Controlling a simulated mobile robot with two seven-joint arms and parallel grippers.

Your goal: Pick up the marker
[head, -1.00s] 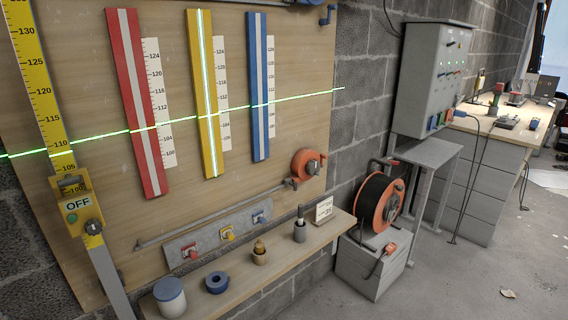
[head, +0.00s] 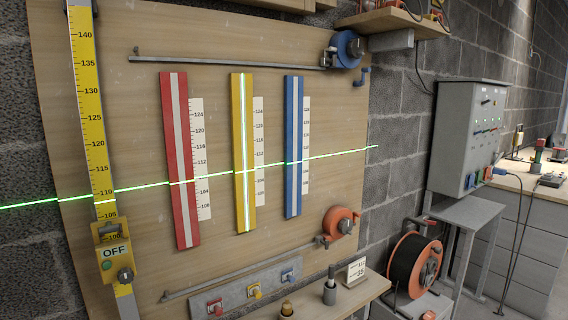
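A dark marker-like stick (head: 331,271) stands upright in a small grey cup (head: 330,293) on the wooden shelf (head: 372,292) at the bottom of the head view. Only its upper part shows; the rest is hidden in the cup. A small white card with print (head: 356,271) stands just to the right of the cup. Neither of my grippers is in view.
A wooden board (head: 215,55) carries red (head: 180,160), yellow (head: 243,152) and blue (head: 293,145) strips with scales. A green laser line crosses them. An orange cable reel (head: 413,262) stands right of the shelf, below a grey control box (head: 468,138).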

